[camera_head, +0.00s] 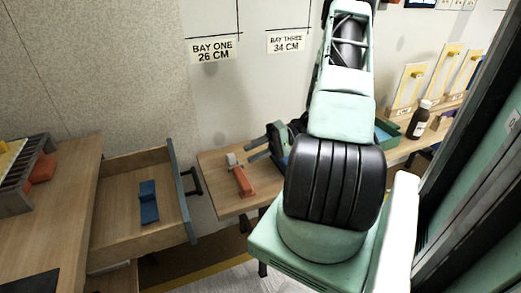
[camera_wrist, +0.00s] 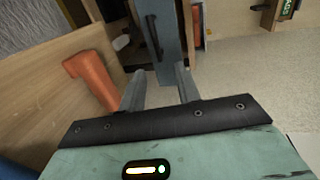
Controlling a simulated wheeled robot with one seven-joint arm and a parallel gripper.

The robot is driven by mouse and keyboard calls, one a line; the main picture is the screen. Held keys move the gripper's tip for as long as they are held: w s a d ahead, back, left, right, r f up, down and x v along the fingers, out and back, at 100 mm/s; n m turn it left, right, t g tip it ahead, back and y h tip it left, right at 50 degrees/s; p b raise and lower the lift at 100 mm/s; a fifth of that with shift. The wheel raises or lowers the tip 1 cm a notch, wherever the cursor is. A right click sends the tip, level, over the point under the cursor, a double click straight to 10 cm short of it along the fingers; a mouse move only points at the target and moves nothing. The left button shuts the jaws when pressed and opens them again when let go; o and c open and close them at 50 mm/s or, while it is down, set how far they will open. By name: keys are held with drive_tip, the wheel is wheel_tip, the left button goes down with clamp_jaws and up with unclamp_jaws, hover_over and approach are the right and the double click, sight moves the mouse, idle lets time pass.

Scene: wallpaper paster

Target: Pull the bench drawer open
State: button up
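The bench drawer (camera_head: 120,225) stands pulled out from the wooden bench at the left. Its blue-grey front (camera_head: 181,190) carries a black bar handle (camera_head: 192,182). In the wrist view the drawer front (camera_wrist: 172,45) and handle (camera_wrist: 152,36) lie beyond the fingertips. My gripper (camera_head: 254,147) is right of the handle, over the second bench, its fingers pointing left. In the wrist view my gripper (camera_wrist: 160,78) has its two grey fingers apart with nothing held between them. A gap shows between the fingertips and the handle.
A blue piece (camera_head: 149,202) lies in the drawer. An orange-handled tool (camera_head: 241,181) lies on the second bench (camera_head: 222,198), close to my gripper. A dark bottle (camera_head: 419,120) and a green tray (camera_head: 386,132) stand further right. Open floor shows between the benches.

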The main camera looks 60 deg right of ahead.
drive_tip(key=shift+v, duration=0.85)
drive_tip(key=shift+f, duration=0.2)
drive_tip(key=w+a+r+n+g+h, duration=0.2)
drive_tip(key=a+r+n+g, duration=0.3)
drive_tip(key=a, duration=0.6)
drive_tip(key=w+a+r+n+g+h, duration=0.1)
drive_tip(key=w+a+r+n+g, duration=0.15)
drive_tip(key=a+g, duration=0.6)
drive_tip(key=s+a+r+n+t+h, duration=0.1)
drive_tip(key=s+a+r+n+h, duration=0.2)
drive_tip(key=a, duration=0.4)
drive_tip(key=s+a+r+n+t+h, duration=0.1)
drive_tip(key=s+a+n+t+h, duration=0.15)
drive_tip(key=s+a, duration=0.35)
drive_tip(key=s+a+r+n+t+h, duration=0.1)
drive_tip(key=s+a+r+n+h, duration=0.2)
drive_tip(key=a, duration=0.6)
wheel_tip(320, 180, up, 15)
drive_tip(key=m+p, duration=0.1)
drive_tip(key=p, duration=1.4)
drive_tip(key=shift+s+d+p, duration=0.2)
drive_tip(key=shift+p, duration=0.1)
drive_tip(key=shift+s+f+h, duration=0.1)
drive_tip(key=shift+h, duration=0.15)
